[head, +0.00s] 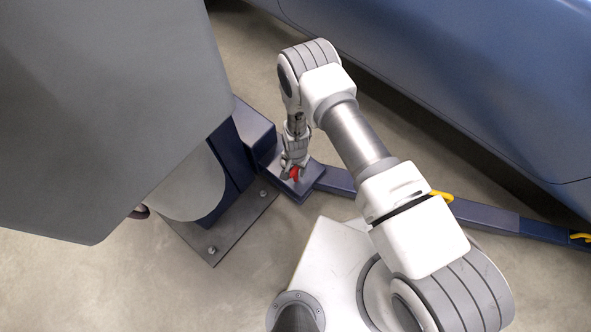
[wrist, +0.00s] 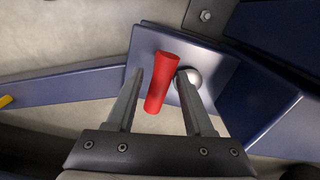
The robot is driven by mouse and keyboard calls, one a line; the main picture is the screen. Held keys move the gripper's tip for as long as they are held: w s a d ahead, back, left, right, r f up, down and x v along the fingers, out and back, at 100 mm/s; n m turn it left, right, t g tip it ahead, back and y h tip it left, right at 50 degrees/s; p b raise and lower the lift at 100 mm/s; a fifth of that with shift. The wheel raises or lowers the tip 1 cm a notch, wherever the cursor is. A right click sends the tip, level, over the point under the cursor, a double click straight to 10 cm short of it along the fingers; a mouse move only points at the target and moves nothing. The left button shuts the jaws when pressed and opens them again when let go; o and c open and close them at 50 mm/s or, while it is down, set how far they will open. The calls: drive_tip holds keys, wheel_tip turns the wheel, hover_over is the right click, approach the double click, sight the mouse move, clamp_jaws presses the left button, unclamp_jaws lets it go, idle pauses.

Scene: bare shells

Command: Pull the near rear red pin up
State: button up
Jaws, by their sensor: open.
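My gripper (wrist: 165,78) is open, with one finger on each side of the red pin. I cannot tell whether either finger touches it. In the head view my gripper (head: 292,168) points down at the block, and the red pin (head: 295,174) shows at its fingertips. Part of the pin is hidden there by the gripper.
A blue arm (head: 480,216) with yellow parts (head: 441,196) runs right from the block. A blue car body (head: 460,70) is at the upper right. A large grey panel (head: 100,100) stands at the left, above a bolted floor plate (head: 222,236).

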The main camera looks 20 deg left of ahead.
wheel_tip(320, 180, up, 14)
drive_tip(key=p, duration=0.3)
drive_tip(key=shift+p, duration=0.4)
drive_tip(key=shift+f, duration=0.1)
drive_tip(key=w+d+r, duration=0.1)
drive_tip(key=w+r, duration=0.3)
drive_tip(key=r, duration=0.4)
drive_tip(key=w+d+r+t+y, duration=0.1)
drive_tip(key=w+d+r, duration=0.15)
drive_tip(key=r, duration=0.55)
drive_tip(key=w+d+r, duration=0.1)
drive_tip(key=w+r, duration=0.3)
drive_tip(key=r, duration=0.4)
drive_tip(key=d+r+t, duration=0.1)
drive_tip(key=d+r, duration=0.4)
drive_tip(key=r, duration=0.4)
drive_tip(key=d+r+t, duration=0.1)
drive_tip(key=d+r, duration=0.5)
drive_tip(key=r, duration=0.4)
drive_tip(key=s+d+r+n+t+h, duration=0.1)
drive_tip(key=s+d+r+t, duration=0.2)
drive_tip(key=s+d+r, duration=1.2)
wheel_tip(320, 180, up, 16)
drive_tip(key=s+p, duration=0.1)
drive_tip(key=p, duration=1.7)
drive_tip(key=shift+s+d, duration=0.15)
drive_tip(key=shift+s, duration=0.2)
